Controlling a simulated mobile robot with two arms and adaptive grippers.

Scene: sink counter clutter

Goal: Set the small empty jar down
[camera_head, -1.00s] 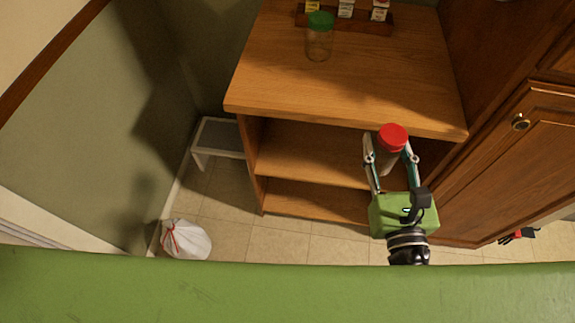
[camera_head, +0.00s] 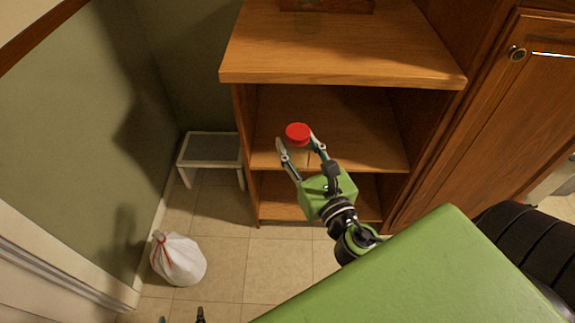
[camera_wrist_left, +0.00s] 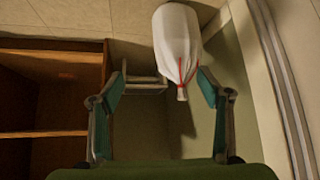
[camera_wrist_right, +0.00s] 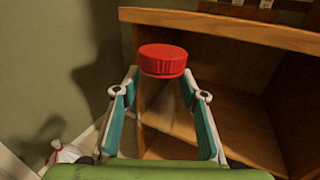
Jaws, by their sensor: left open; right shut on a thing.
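The small jar has a red lid (camera_head: 297,133) and a clear body that looks empty. My right gripper (camera_head: 298,149) is shut on the jar's body and holds it upright in the air, in front of the wooden shelf unit (camera_head: 340,62). In the right wrist view the red lid (camera_wrist_right: 163,60) rises between the fingers, and the clear body below is hard to make out. My left gripper (camera_wrist_left: 160,78) is open and empty in its wrist view. Only its fingertips (camera_head: 181,319) show at the bottom edge of the head view.
The shelf unit's top is bare at the front, with a wooden rack (camera_head: 330,5) at the back. A white bag (camera_head: 178,260) and a low step stool (camera_head: 212,149) stand on the floor to the left. A cabinet door (camera_head: 475,110) is on the right.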

